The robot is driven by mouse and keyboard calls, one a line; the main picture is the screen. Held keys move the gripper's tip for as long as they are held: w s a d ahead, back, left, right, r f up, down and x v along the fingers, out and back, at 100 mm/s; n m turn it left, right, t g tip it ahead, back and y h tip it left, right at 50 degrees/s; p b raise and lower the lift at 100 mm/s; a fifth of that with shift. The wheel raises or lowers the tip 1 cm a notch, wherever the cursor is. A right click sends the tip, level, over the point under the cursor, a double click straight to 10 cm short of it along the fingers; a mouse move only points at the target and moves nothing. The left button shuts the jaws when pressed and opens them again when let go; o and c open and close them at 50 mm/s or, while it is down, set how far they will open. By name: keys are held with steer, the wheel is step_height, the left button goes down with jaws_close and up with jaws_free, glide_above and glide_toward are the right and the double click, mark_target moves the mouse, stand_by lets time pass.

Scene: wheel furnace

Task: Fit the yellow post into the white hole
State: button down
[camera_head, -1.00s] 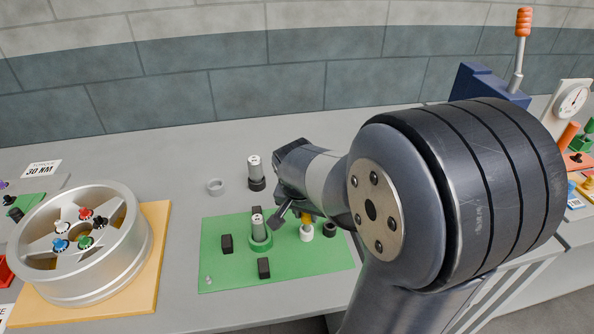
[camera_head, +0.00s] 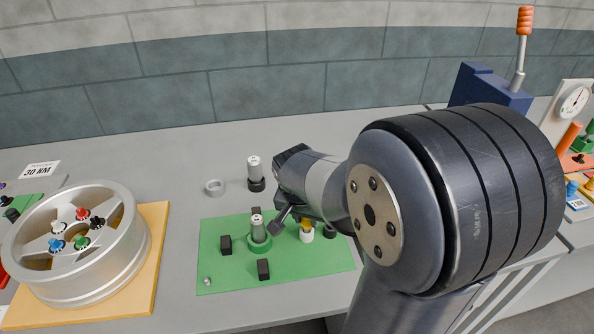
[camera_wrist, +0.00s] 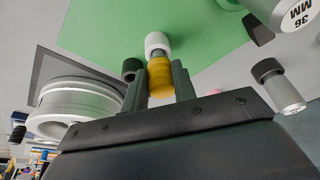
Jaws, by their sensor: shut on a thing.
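The yellow post (camera_wrist: 160,77) is held between the two fingers of my gripper (camera_wrist: 158,88) in the wrist view. A grey section of the post shows between its yellow part and the white hole (camera_wrist: 156,42), a short white collar on the green mat. The post is in line with the collar and meets it or lies just over it; I cannot tell how deep it sits. In the head view the yellow post (camera_head: 306,223) shows right above the white collar (camera_head: 306,236), with my gripper (camera_head: 297,212) partly hidden behind my arm.
A black collar (camera_wrist: 131,66) stands close beside the white one. On the green mat (camera_head: 225,275), a silver post (camera_head: 257,226) stands in a green collar (camera_head: 258,244), with black blocks (camera_head: 263,268) around. A silver socket (camera_head: 254,168) stands behind; a wheel (camera_head: 125,255) lies left.

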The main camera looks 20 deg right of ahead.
steer(key=shift+f+b, duration=0.45)
steer(key=shift+f, duration=0.15)
steer(key=c, duration=1.1)
jaws_free()
steer(key=shift+c, duration=1.2)
steer(key=shift+r, duration=0.1)
steer(key=shift+r+p, duration=2.7)
steer(key=shift+r, duration=0.8)
steer(key=shift+r+p, duration=0.1)
steer(key=shift+p, duration=1)
steer(key=shift+f, duration=0.2)
steer(key=b, duration=0.2)
steer(key=shift+f+b, duration=0.2)
steer(key=shift+b, duration=0.1)
